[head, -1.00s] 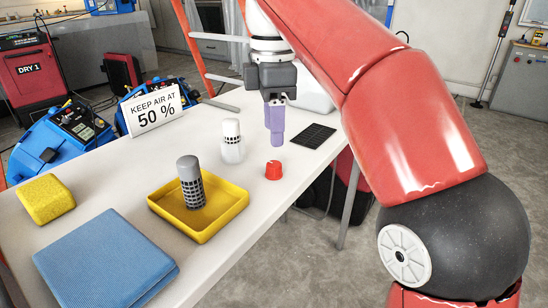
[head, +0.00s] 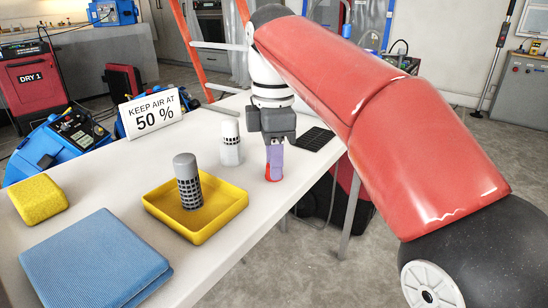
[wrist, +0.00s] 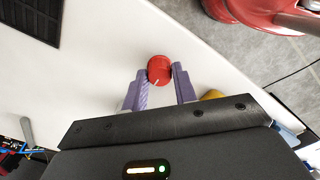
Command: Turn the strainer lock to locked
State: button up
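The red round knob (head: 274,174), the only lock-like thing in view, stands on the white table near its right edge. In the wrist view the knob (wrist: 159,70) shows a short white mark on its top, towards the lower edge. My gripper (head: 274,168) points down at the knob with its purple fingers. In the wrist view the fingertips of my gripper (wrist: 159,73) stand apart, one on each side of the knob. They are very close to its sides; firm contact cannot be made out. No locked or unlocked label is readable.
A grey mesh cylinder (head: 187,180) stands in a yellow tray (head: 222,216). A white mesh-banded cylinder (head: 231,143) stands left of my gripper. A black grid pad (head: 315,139) lies behind. A yellow sponge (head: 38,198), blue cloth (head: 95,262) and sign (head: 152,113) are farther left.

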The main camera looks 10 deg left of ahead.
jog(key=c, duration=0.5)
jog(key=shift+r+p, duration=0.1)
jog(key=shift+p, duration=0.25)
jog(key=shift+r+m+p, duration=0.1)
jog(key=shift+m+p, duration=0.65)
jog(key=shift+m, duration=0.35)
jog(key=m+p, duration=0.1)
jog(key=m, duration=1.4)
jog(key=shift+m, duration=0.3)
